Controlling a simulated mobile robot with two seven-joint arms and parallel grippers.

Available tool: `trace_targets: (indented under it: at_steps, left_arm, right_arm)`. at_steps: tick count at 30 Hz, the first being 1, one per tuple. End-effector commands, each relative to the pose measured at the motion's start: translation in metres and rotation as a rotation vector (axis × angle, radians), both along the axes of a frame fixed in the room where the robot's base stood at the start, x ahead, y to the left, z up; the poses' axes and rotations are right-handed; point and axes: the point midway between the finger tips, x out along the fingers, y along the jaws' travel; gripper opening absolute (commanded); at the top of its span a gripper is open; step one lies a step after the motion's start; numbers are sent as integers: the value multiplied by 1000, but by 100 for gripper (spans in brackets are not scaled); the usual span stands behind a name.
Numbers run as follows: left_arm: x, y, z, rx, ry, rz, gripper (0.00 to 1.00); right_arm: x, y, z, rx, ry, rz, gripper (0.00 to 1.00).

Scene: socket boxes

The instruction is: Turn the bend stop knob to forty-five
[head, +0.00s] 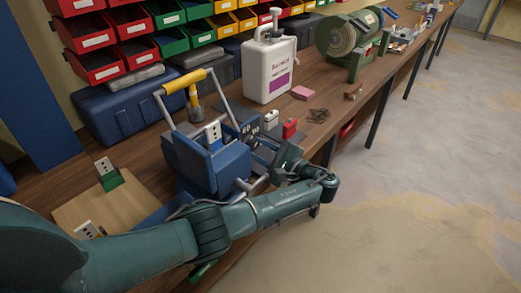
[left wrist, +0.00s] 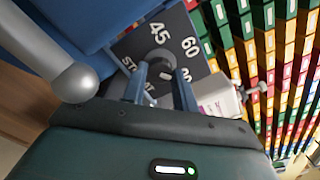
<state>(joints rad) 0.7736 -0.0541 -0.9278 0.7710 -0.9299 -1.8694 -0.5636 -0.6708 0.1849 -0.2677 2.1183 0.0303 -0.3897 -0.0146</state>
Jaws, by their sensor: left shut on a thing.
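The bend stop knob (left wrist: 160,62) is a dark round knob on a dark dial plate (left wrist: 133,47) marked START, 45, 60 and a partly hidden number. My left gripper (left wrist: 163,78) has its two fingers around the knob and is shut on it. I cannot tell clearly where the knob points. In the head view, the blue bending machine (head: 190,165) stands on the bench, its dial plate (head: 247,128) on the right side. My left gripper (head: 266,152) reaches it from the right and hides the knob there. My right gripper is not in view.
A yellow-gripped lever (head: 184,82) rises from the machine. A white jug (head: 268,72), a red block (head: 290,128) and a pink block (head: 302,92) stand beyond. A wooden board (head: 118,205) with socket pieces lies left. Coloured bins (head: 130,50) line the wall. Open floor lies right.

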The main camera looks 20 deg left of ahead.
Motion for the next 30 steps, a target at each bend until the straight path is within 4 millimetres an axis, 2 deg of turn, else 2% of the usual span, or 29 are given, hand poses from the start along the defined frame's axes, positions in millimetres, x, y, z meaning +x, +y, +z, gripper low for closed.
trace_targets:
  at_steps: [8,21,30]
  left_arm:
    - [0,0,-2,-39,-100,1,6]
    - [-1,0,-3,-148,-403,1,6]
    - [0,0,-2,-196,-537,1,6]
  right_arm:
    - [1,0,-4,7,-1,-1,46]
    - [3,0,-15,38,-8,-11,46]
    - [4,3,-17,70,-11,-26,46]
